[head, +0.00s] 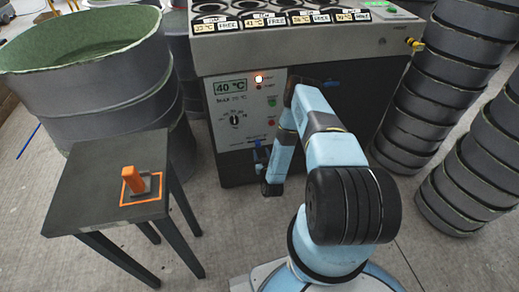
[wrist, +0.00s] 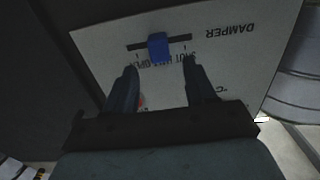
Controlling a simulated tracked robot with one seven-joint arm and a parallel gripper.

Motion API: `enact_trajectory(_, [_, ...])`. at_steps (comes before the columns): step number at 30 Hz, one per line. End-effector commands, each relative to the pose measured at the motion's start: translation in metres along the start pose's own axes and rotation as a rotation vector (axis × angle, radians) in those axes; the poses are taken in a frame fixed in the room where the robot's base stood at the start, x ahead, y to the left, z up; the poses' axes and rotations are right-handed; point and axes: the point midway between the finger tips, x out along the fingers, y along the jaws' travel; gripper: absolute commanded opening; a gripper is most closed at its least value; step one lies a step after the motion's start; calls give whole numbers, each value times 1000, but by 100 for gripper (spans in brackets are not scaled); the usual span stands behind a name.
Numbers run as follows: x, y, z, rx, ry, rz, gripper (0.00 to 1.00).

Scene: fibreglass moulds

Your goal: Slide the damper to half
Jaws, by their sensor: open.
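The damper slide is a dark slot in a pale panel (wrist: 225,60), seen upside down in the wrist view. Its blue knob (wrist: 158,46) sits near the middle of the slot, between the two end marks. The printed words shut, half and open run beside the slot, partly hard to read. My gripper (wrist: 160,64) is open and empty. Its two dark fingers point at the panel, one to each side of the knob in the picture, with the tips short of it. In the head view my arm reaches down in front of the control panel (head: 226,129) and hides part of it.
The panel is on a dark cabinet (head: 334,98) with a display and a dial. Stacked dark rings (head: 440,95) stand right.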

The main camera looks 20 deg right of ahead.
Motion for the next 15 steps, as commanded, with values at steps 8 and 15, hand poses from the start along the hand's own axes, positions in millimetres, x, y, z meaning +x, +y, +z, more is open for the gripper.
enact_trajectory(8, [-57,-1,2,1,-4,-2,55])
enact_trajectory(15, [-76,1,2,2,-4,2,55])
